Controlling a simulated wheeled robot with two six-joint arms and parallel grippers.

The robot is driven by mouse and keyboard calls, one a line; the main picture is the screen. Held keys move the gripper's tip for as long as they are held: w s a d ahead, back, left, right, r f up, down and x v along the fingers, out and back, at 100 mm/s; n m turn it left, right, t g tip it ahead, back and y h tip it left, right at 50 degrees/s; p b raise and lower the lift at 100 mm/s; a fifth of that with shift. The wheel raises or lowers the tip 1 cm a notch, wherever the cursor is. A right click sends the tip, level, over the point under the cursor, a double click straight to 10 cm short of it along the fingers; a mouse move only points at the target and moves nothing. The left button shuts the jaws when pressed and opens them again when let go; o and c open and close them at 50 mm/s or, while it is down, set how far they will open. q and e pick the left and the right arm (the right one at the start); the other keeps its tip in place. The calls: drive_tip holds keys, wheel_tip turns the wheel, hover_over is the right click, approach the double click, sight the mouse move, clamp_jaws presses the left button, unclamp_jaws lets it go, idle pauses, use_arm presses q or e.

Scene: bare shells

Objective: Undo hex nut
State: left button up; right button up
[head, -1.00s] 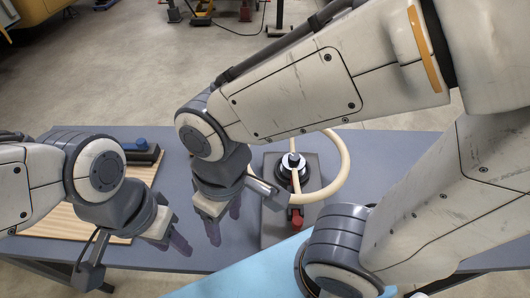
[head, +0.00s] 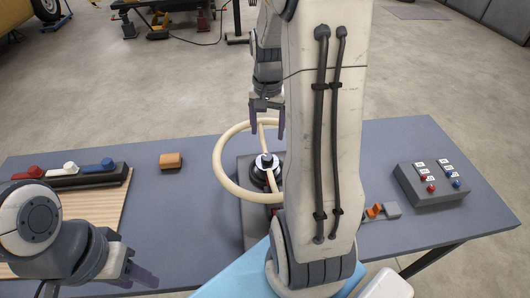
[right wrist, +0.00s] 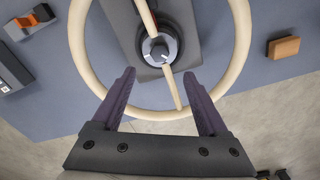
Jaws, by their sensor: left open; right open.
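The hex nut (right wrist: 159,51) sits on the central hub of a cream ring-shaped wheel; in the head view the hub top (head: 266,160) is small and partly hidden by my right arm. The cream wheel (head: 222,171) stands on a dark grey base on the table, and it fills the right wrist view (right wrist: 243,60). My right gripper (head: 267,132) is open and empty above the wheel's far side; in the right wrist view its fingers (right wrist: 161,102) point toward the hub, with the nut beyond them. My left gripper (head: 140,272) is open and empty at the table's front left.
On the blue-grey table (head: 190,200), a dark rack with colored handles (head: 85,175) and a wooden board (head: 108,205) lie left. An orange-brown block (head: 171,160) is behind. A switch box (head: 432,184) and an orange clip (head: 375,210) are right.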

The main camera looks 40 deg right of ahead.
sight(267, 157)
wheel_tip(267, 157, down, 10)
drive_tip(key=shift+f+p, duration=0.15)
drive_tip(key=shift+p, duration=0.4)
clamp_jaws()
